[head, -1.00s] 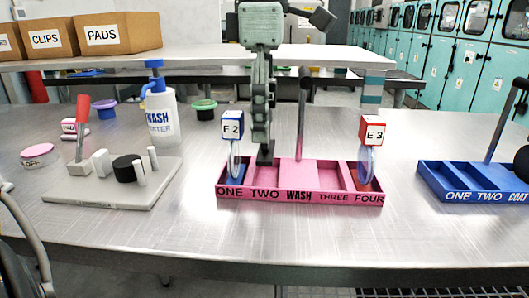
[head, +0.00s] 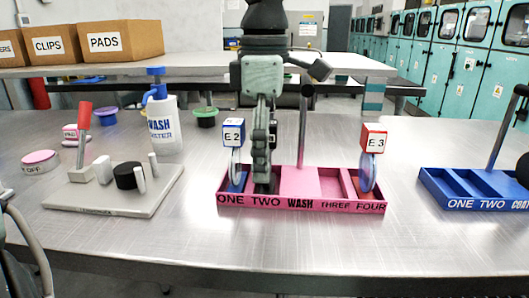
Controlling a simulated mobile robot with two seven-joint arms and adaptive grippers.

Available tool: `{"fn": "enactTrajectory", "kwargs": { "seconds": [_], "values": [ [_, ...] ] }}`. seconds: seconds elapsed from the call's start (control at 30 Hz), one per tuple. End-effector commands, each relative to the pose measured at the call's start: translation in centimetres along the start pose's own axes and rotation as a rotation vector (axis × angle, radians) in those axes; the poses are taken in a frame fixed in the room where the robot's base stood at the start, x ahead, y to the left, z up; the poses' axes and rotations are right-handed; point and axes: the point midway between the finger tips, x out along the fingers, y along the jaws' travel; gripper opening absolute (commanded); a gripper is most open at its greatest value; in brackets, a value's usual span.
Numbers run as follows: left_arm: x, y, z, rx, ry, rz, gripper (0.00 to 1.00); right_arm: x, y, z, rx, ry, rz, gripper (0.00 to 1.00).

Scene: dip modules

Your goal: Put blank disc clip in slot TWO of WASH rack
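The pink WASH rack (head: 301,205) stands on the bench with slots ONE to FOUR along its front. The E 2 clip (head: 234,131) with its clear disc stands in slot ONE. The E 3 clip (head: 373,139) stands in slot FOUR. Slot THREE looks empty. My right gripper (head: 264,184) points straight down with its fingertips low at slot TWO, just right of the E 2 clip. Its fingers are seen nearly edge-on, so I cannot tell their opening. No blank disc clip can be made out; the fingers hide much of slot TWO. My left gripper is not in view.
The WASH rack's upright post (head: 303,130) stands close right of my gripper. A blue COAT rack (head: 470,203) is at right. A grey fixture (head: 100,203) and a WASH bottle (head: 163,125) are at left. The bench front is clear.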

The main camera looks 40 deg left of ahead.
Motion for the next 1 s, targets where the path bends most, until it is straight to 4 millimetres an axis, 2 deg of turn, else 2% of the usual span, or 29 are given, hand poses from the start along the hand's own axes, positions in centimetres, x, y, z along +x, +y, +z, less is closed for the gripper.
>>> {"fn": "enactTrajectory", "kwargs": {
  "seconds": [0.37, 0.47, 0.8, 1.0],
  "values": [
    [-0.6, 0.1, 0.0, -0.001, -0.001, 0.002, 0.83, 0.0, 0.0, -0.1, 0.001, 0.005, 0.0, 0.4],
    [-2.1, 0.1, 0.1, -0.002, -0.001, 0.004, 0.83, 0.1, 0.0, 0.1, 0.001, 0.002, -0.001, 0.4],
    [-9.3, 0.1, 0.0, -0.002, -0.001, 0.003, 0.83, 0.9, 0.0, 0.7, 0.002, -0.007, -0.004, 0.4],
    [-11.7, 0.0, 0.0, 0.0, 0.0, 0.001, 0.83, 1.3, -0.1, 0.6, 0.002, -0.005, -0.005, 0.4]
  ]
}}
